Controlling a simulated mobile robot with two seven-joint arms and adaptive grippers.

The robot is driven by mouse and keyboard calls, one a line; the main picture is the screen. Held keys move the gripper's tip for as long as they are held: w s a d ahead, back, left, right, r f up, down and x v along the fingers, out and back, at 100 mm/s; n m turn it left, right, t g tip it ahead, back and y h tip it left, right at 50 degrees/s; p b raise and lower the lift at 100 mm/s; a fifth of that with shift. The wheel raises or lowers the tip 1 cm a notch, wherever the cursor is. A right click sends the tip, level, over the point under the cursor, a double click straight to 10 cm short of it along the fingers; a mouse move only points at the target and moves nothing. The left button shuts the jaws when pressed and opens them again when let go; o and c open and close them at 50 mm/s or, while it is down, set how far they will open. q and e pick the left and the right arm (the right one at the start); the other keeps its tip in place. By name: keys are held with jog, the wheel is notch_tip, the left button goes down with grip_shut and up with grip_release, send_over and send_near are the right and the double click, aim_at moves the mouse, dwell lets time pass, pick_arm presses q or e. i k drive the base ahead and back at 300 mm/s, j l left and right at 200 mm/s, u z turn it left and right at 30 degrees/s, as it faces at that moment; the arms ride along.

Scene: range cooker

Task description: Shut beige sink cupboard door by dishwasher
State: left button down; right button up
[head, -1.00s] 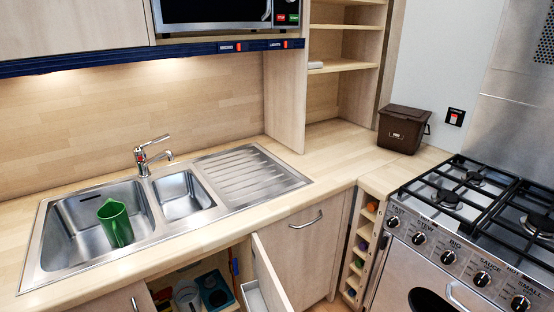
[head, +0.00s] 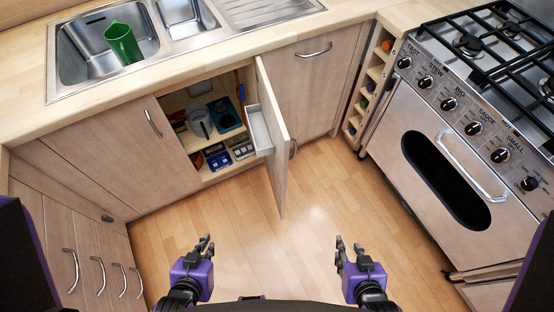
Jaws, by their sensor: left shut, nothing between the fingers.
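The beige sink cupboard door (head: 278,135) stands wide open in the head view, jutting out from the right side of its opening. A pale bin (head: 260,130) is fixed to its inner face. The beige front with a curved handle (head: 314,51), right of the opening, is probably the dishwasher. My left gripper (head: 206,243) is shut and empty, over the floor in front of the cupboard, left of the door. My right gripper (head: 348,243) is over the floor to the right of the door; its finger gap is unclear. Neither gripper touches the door.
The open cupboard shelf (head: 217,172) holds several items. A closed cupboard door (head: 150,150) is to the left, with drawers (head: 95,260) nearer. The cooker (head: 450,150) stands on the right. The wooden floor (head: 310,215) between is clear. A green jug (head: 124,44) is in the sink (head: 90,62).

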aim_at(271, 140)
jog(key=k+l+u, duration=0.25)
jog(key=l, duration=0.25)
jog(key=k+l+u, duration=0.2)
jog(key=l, duration=0.3)
jog(key=k+l+u, duration=0.25)
jog(key=l, duration=0.2)
jog(key=k+l+u, duration=0.2)
jog(key=i+l+u, duration=0.2)
jog(key=i+l, duration=0.2)
jog(key=i+l+u, duration=0.2)
jog(key=i+l, duration=0.15)
jog(key=i+l+u, duration=0.15)
jog(key=i+l, duration=0.15)
jog(key=l, duration=0.25)
jog(key=k+j+z, duration=0.1)
jog(key=k+z, duration=0.35)
jog(key=k+l+z, duration=0.25)
jog(key=l+z, duration=0.25)
jog(key=j, duration=0.1)
